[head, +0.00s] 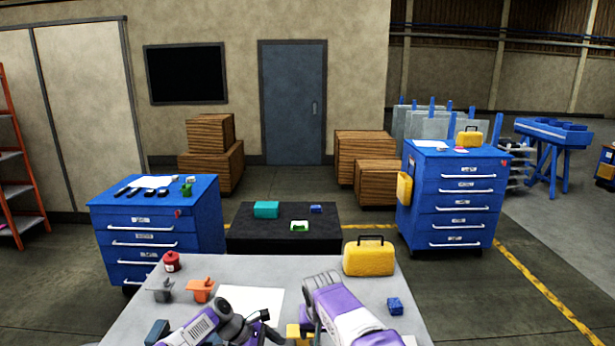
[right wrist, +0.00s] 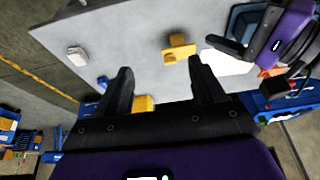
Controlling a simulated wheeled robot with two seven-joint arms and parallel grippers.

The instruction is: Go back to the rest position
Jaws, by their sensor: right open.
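My right arm reaches in from the bottom of the head view over the grey table (head: 225,268). Its fingers are hidden there. In the right wrist view my right gripper (right wrist: 160,66) is open, with nothing held between its fingers. A yellow part (right wrist: 178,48) lies on the table beyond the fingertips; it also shows partly in the head view (head: 295,331). My left gripper (head: 268,328) is low over the table in the head view, left of the right arm. Its dark fingers also show at the right of the right wrist view (right wrist: 227,47); their opening is unclear.
A yellow case (head: 368,259) stands at the table's far right corner, a blue block (head: 395,306) nearer. A red pot (head: 172,262), an orange part (head: 201,290) and a grey part (head: 160,291) are at left. A white sheet (head: 250,298) lies mid-table. A black table (head: 260,243) stands beyond.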

